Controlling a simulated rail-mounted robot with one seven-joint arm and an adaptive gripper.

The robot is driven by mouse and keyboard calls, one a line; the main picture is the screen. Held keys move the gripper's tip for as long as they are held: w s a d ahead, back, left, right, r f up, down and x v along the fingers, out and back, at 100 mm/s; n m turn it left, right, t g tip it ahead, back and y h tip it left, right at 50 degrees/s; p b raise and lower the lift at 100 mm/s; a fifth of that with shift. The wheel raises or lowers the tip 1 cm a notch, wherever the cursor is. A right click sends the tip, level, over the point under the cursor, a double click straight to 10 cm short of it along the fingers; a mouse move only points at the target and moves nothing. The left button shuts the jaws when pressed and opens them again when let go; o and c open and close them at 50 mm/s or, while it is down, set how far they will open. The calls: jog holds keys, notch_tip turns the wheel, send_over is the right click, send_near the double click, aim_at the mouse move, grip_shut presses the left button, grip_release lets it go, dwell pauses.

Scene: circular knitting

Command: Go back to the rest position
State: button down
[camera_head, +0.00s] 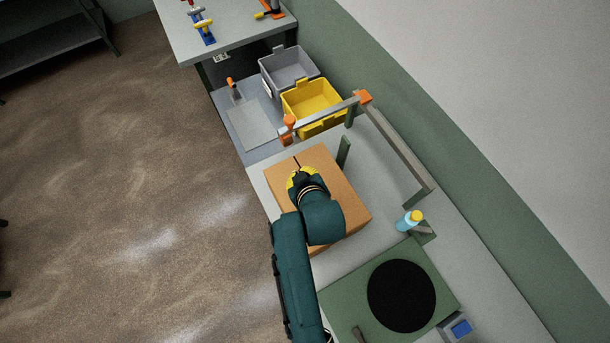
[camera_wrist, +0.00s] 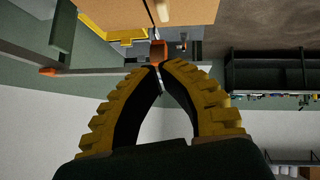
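My gripper (camera_head: 299,172) is over the brown box (camera_head: 345,203) in the head view, with my arm reaching up from the bottom of the picture. I cannot tell its height above the box. In the wrist view the two yellow-and-black fingers of my gripper (camera_wrist: 159,67) curve in until their tips meet or nearly meet. It looks shut, and no held object shows between the fingers.
A yellow bin (camera_head: 299,101) and a grey bin (camera_head: 271,74) stand beyond the box. A rail frame with orange ends (camera_head: 362,97) crosses behind it.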

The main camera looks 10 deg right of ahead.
jog(key=v, duration=0.3)
jog(key=shift+s+d+r, duration=0.1)
jog(key=shift+d+r, duration=0.15)
jog(key=shift+r, duration=0.15)
jog(key=w+r+t+p, duration=0.2)
jog(key=r+t, duration=0.2)
jog(key=r, duration=1.1)
jog(key=w+r+t+p, duration=0.2)
jog(key=w+r+t, duration=0.1)
jog(key=r, duration=1.1)
jog(key=s+r+m+t, duration=0.2)
jog(key=s+r, duration=0.3)
jog(key=r, duration=0.3)
jog(key=s+r+m+t, duration=0.2)
jog(key=s+r+t, duration=0.2)
jog(key=r, duration=0.5)
jog(key=shift+s+a+r+h, duration=0.2)
jog(key=shift+s+h, duration=0.2)
jog(key=shift+s, duration=0.15)
